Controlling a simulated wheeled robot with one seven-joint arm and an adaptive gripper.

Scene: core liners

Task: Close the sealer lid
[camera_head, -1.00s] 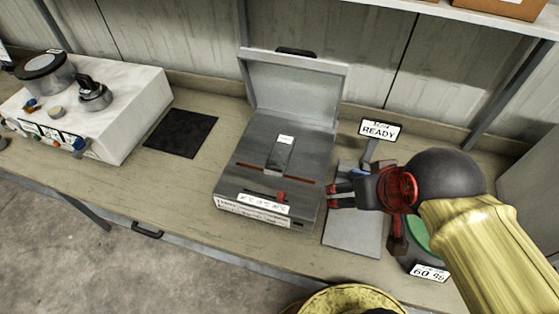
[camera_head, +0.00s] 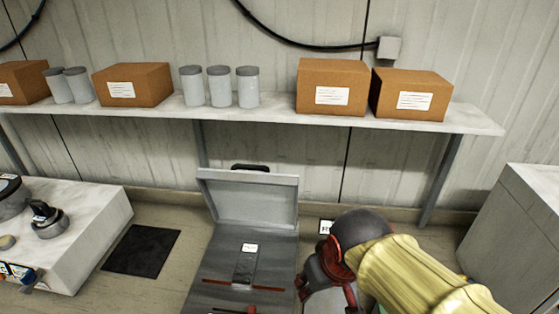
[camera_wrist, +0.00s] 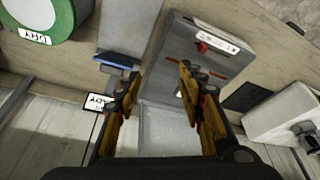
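The sealer is a grey box-shaped machine (camera_head: 246,266) on the bench with a red slider and a dark strip on top. Its grey lid (camera_head: 250,203) stands raised at the back, with a black handle on its top edge. My gripper is beside the sealer's right side in the head view, its fingertips not clearly shown there. In the wrist view my gripper (camera_wrist: 160,76) is open and empty, its two fingers spread. The sealer body (camera_wrist: 212,62) and the pale lid (camera_wrist: 165,132) appear beyond the fingers; I cannot tell whether they touch.
A shelf (camera_head: 270,117) with cardboard boxes (camera_head: 333,87) and grey-lidded canisters (camera_head: 220,86) runs above the bench. A black mat (camera_head: 142,250) and a white machine (camera_head: 85,235) are left. A sign (camera_wrist: 98,103) and a green round-topped container (camera_wrist: 45,15) show in the wrist view.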

